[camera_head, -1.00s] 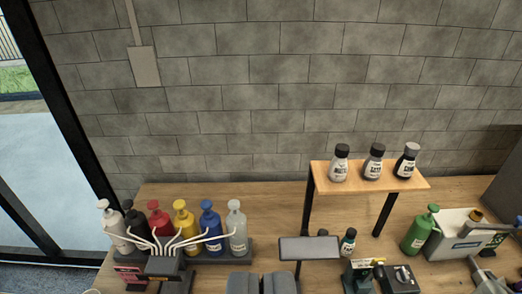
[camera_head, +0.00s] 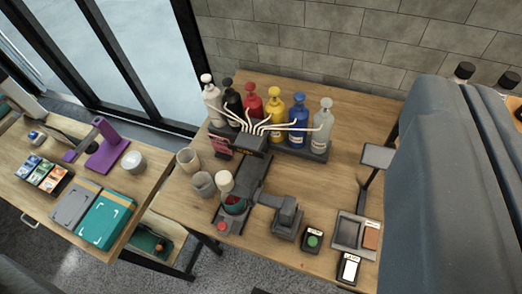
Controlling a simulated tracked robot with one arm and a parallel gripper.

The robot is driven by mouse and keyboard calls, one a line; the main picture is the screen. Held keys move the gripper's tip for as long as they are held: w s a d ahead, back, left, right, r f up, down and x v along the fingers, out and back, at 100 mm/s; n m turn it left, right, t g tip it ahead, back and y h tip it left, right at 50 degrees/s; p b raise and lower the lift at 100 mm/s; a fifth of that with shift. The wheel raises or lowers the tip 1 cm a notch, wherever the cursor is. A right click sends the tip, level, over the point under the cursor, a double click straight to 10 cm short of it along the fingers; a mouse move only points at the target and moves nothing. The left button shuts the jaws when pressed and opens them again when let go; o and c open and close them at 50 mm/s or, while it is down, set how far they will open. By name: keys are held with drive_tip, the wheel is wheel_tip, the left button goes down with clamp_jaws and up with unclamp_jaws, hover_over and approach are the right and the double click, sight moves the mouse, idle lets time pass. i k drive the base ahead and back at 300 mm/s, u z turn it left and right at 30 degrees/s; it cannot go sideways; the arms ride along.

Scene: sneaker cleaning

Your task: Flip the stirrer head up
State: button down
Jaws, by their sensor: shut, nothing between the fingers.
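My gripper (camera_head: 467,85) fills the right side of the view as a large blue-grey shape very close to the camera. Its two fingers lie together, shut and empty. It is well right of the device, apart from it in the picture, and hides the bench's right part.
Coloured pump bottles (camera_head: 275,108) with white tubes stand at the back of the bench. Cups (camera_head: 188,160) stand on its left. Small black boxes (camera_head: 312,238) and a tray (camera_head: 349,232) lie at the front right. Another table (camera_head: 60,165) with a purple stand (camera_head: 108,150) is at left.

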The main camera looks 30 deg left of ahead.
sight(286, 206)
drive_tip(key=u, duration=0.45)
drive_tip(key=k, duration=1.1)
drive_tip(key=u, duration=0.25)
drive_tip(key=i, duration=0.7)
drive_tip(key=z, duration=0.2)
